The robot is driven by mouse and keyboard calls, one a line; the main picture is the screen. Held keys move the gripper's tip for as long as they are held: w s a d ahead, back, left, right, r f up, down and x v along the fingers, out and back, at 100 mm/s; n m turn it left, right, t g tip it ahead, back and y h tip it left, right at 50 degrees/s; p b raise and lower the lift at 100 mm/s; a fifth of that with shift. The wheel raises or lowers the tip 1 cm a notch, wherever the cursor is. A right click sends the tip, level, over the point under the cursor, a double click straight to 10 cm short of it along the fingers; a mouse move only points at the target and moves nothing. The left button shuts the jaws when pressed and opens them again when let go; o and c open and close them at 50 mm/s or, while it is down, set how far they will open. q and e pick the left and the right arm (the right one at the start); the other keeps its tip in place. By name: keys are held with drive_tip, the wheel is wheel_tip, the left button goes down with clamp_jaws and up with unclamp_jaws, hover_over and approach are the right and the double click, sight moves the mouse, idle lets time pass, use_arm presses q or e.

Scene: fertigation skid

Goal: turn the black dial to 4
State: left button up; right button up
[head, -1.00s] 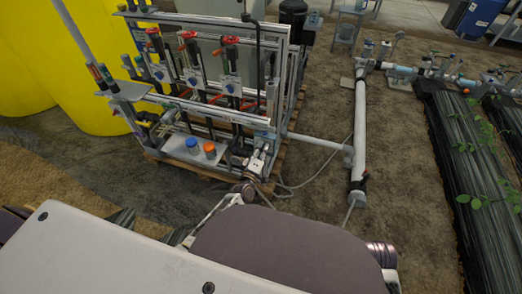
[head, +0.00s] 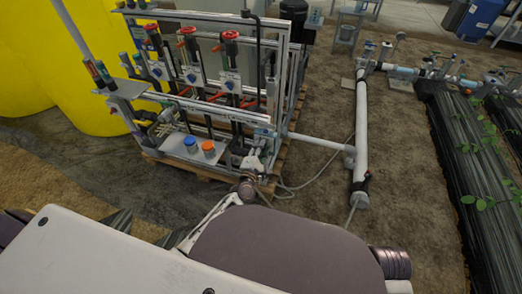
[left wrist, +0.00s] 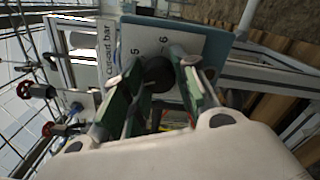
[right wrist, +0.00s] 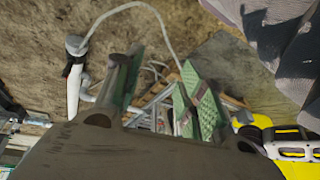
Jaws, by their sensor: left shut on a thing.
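The black dial (left wrist: 156,70) shows in the left wrist view on a pale plate (left wrist: 135,48) with a blue-grey edge, marked "cut-out bar". The figures 5 and 6 are readable beside the dial; the other figures and the pointer are hidden or cannot be made out. My left gripper (left wrist: 158,85) is shut on the dial, one green-padded finger at each side. In the head view, the left gripper (head: 252,165) is at the skid's lower right corner, and I cannot make out the dial. My right gripper (right wrist: 165,95) is open and empty above the ground.
The skid frame (head: 225,118) carries red-handled valves (head: 187,32). Blue (head: 190,142) and orange (head: 208,147) caps sit on a pale plate to the left of the left gripper. Bare ground lies between pipe and planted rows.

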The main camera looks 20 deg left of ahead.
use_arm(q)
drive_tip(key=shift+f+n, duration=0.1)
drive_tip(key=shift+n, duration=0.4)
drive_tip(key=o, duration=1)
drive_tip(key=shift+s, duration=0.15)
drive_tip(key=s, duration=1.1)
drive_tip(key=shift+s+a, duration=0.2)
drive_tip(key=shift+s, duration=0.15)
idle(0.5)
